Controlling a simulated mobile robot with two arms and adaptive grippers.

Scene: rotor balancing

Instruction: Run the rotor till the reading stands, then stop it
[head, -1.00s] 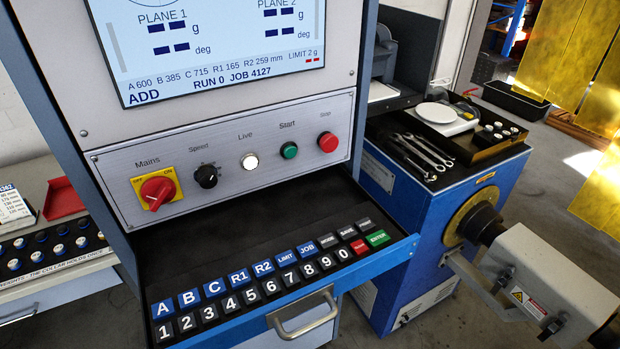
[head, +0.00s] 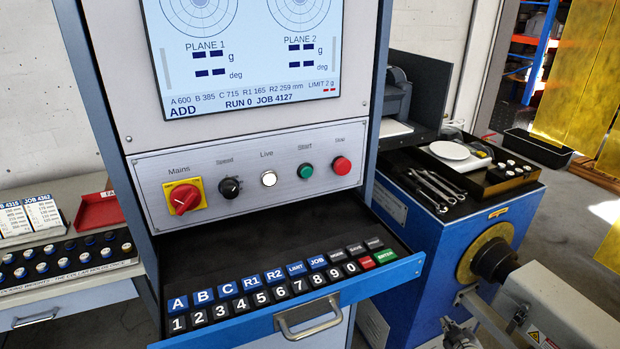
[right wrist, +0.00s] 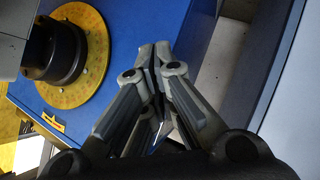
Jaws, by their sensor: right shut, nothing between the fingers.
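The balancing console screen (head: 245,90) shows dashes for grams and degrees under Plane 1 and Plane 2, with "ADD" and "RUN 0 JOB 4127" below. On the panel are the red Mains switch (head: 184,198) on yellow, the black Speed knob (head: 230,187), the pale Live lamp (head: 269,178), the green Start button (head: 305,171) and the red Stop button (head: 341,165). My right gripper (head: 458,334) shows at the bottom edge, below and right of the panel, touching no button. In the right wrist view its fingers (right wrist: 153,52) are together and empty. My left gripper is out of view.
A keypad drawer (head: 395,276) juts out below the panel. A blue machine bed (head: 420,240) stands right, with a brass-coloured disc and black hub (head: 490,258), wrenches (head: 436,188) and a white scale (head: 458,152). A weight rack (head: 70,262) stands left.

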